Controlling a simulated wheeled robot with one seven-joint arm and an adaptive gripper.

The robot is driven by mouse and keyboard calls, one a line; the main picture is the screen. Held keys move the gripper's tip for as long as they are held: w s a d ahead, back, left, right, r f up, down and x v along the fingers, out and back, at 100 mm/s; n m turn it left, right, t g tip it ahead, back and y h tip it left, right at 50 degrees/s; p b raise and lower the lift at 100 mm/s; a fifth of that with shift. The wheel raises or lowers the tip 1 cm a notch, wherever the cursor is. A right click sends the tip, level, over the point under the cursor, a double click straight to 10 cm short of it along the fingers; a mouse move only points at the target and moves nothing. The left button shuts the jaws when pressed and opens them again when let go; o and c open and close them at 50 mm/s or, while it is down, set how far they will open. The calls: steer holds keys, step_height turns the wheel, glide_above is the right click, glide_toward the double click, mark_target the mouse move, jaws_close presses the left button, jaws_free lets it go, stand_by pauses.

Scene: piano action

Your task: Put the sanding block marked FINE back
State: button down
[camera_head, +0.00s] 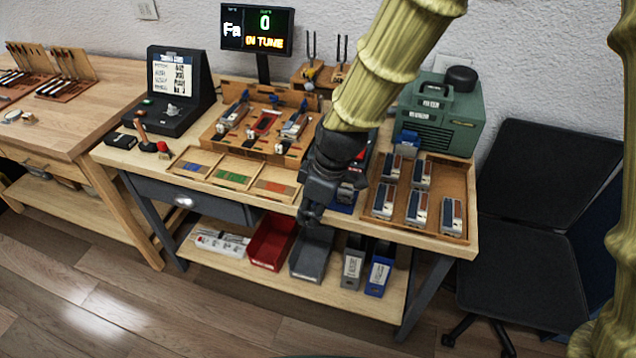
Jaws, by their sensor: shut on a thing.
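My black gripper (312,212) hangs at the front edge of the workbench, right of the middle, at the end of my ribbed yellow-green arm. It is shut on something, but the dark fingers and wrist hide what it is. No marking FINE can be read anywhere. A shallow wooden tray (256,203) lies left of my gripper along the bench's front edge. It has three compartments with a blue (192,167), a green (233,177) and an orange (274,187) patch; any lettering is too small to read.
A wooden tray (468,200) of several red, grey and blue parts lies right of my gripper. Behind stand a wooden rack (232,139), a black console (180,85), a tuner display (257,28) and a green machine (440,112). A black chair (525,240) stands right.

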steer(key=w+p, duration=0.1)
steer(key=w, duration=0.3)
steer(key=w+d+f+p, duration=0.1)
steer(key=w, duration=0.8)
steer(key=shift+w+d+f+p, duration=0.15)
steer(key=shift+d+f+p, duration=0.05)
steer(key=shift+d+p, duration=0.2)
steer(key=shift+f+p, duration=0.65)
steer(key=shift+f, duration=1.1)
steer(key=shift+f, duration=0.1)
steer(key=c, duration=1.3)
jaws_free()
steer(key=shift+o, duration=0.2)
steer(key=w+b+v, duration=0.1)
steer(key=b+v, duration=0.1)
steer(key=v, duration=1)
steer(key=shift+s+b, duration=0.4)
steer(key=shift+s, duration=0.05)
